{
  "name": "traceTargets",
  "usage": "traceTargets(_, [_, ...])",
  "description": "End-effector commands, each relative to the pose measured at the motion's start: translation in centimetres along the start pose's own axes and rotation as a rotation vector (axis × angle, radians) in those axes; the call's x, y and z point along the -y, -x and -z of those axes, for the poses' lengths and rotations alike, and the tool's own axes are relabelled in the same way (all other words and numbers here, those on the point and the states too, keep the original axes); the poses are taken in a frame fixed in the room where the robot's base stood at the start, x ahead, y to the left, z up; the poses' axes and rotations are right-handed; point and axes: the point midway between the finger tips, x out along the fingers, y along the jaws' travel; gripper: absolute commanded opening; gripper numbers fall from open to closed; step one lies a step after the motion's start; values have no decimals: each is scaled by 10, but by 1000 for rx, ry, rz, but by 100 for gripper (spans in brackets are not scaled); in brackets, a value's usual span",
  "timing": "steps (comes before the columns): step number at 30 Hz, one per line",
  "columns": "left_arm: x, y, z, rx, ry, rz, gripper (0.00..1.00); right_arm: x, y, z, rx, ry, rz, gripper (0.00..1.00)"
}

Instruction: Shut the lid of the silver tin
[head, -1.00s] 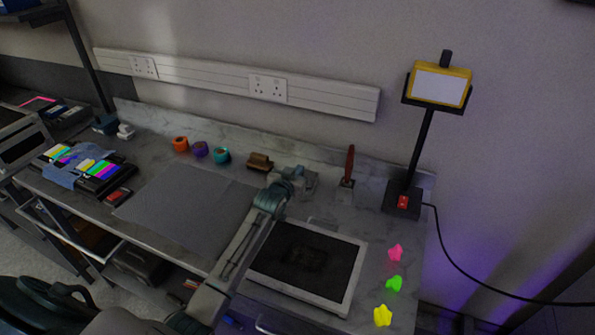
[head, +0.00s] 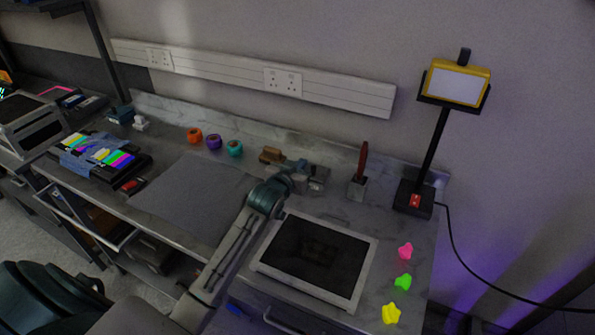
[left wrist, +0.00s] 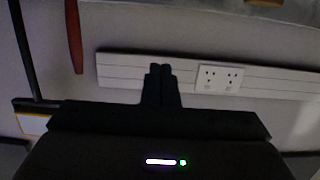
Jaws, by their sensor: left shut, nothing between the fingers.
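A small grey metallic box (head: 319,176), which seems to be the silver tin, stands near the back of the bench, just right of my left wrist. It is small and partly covered by my arm, so I cannot tell how its lid stands. My left gripper (head: 299,165) is beside it in the head view, its fingertips hard to make out. In the left wrist view the gripper (left wrist: 161,72) is shut and empty, with the wall behind its fingers. The tin cannot be made out there. My right gripper is not in view.
A brown object (head: 271,155) lies left of my gripper, and a red-handled tool (head: 362,165) stands upright to the right. A lamp (head: 455,85) is farther right. A dark-topped panel (head: 363,270) lies in front. The grey mat (head: 190,195) is clear.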

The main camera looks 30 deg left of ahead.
Motion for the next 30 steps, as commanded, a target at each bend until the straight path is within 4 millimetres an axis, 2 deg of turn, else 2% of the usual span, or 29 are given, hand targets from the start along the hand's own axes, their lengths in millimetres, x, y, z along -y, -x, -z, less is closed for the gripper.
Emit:
traceTargets(6, [1,15,0,3,-1,0,0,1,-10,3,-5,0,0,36])
traceTargets(12, [3,10,-3,70,3,0,0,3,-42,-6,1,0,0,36])
traceTargets(17, [4,6,0,108,5,-1,0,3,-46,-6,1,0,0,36])
traceTargets(23, [3,-17,1,111,7,-2,0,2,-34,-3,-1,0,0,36])
traceTargets(30, [3,-60,-3,111,6,-1,0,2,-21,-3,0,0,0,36])
